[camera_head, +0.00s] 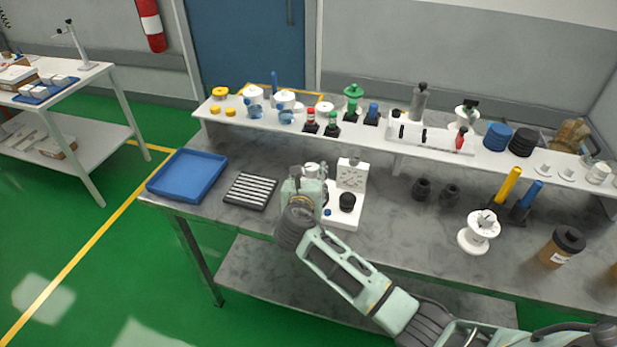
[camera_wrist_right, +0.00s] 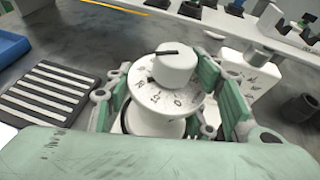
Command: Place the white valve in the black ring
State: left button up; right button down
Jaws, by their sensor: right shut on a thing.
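The white valve (camera_wrist_right: 172,92), a round dial with dark markings and a knob on top, is between the green fingers of my right gripper (camera_wrist_right: 178,98). The gripper is shut on it, and the valve looks roughly upright. In the head view the right gripper (camera_head: 306,184) is over the left part of a white stand (camera_head: 343,218), with the valve (camera_head: 311,170) just showing behind it. A dark curved edge (camera_wrist_right: 124,118) shows below the valve at its left and may be the black ring. The gripper and valve hide most of it; I cannot tell whether they touch. My left gripper is not in view.
A black round part (camera_head: 347,202) and a white upright block (camera_head: 351,173) stand on the stand's right. A black slotted pad (camera_head: 250,190) and blue tray (camera_head: 187,175) lie left. Several bottles and parts line the raised shelf (camera_head: 385,133) behind.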

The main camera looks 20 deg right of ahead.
jog(key=c, duration=0.8)
grip_release()
jog(key=shift+s+r, duration=0.1)
jog(key=v, duration=1.1)
jog(key=shift+s+a+r+b, duration=0.2)
jog(key=shift+s+b, duration=0.1)
jog(key=shift+s, duration=0.05)
